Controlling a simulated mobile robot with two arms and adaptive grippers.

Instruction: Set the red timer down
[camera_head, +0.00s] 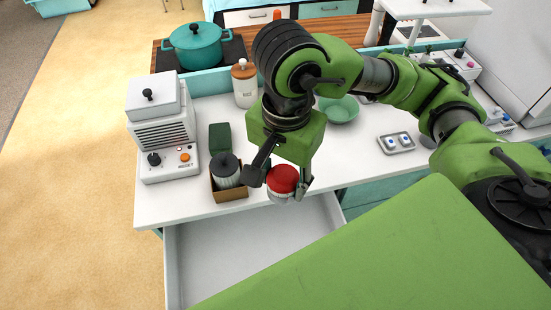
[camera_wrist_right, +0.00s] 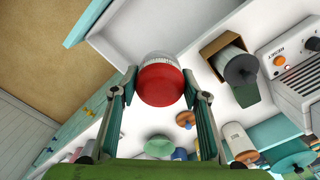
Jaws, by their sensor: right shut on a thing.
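The red timer (camera_head: 283,180) has a round red top and a pale lower part. In the head view it shows at the front edge of the white counter (camera_head: 360,160), just right of the small brown box. My right gripper (camera_head: 279,186) comes from above, shut on the timer with one finger on each side. In the wrist view the timer (camera_wrist_right: 161,84) sits between the fingertips (camera_wrist_right: 160,80), with the pale drawer behind it. I cannot tell its exact height over the counter edge. My left gripper is not in view.
An open, empty drawer (camera_head: 235,265) juts out below the counter edge. The brown box (camera_head: 230,194) holds a dark-lidded jar (camera_head: 225,170). A white appliance (camera_head: 165,145) stands left, a green bowl (camera_head: 340,109) behind. The counter right of the gripper has clear room before a small tray (camera_head: 396,143).

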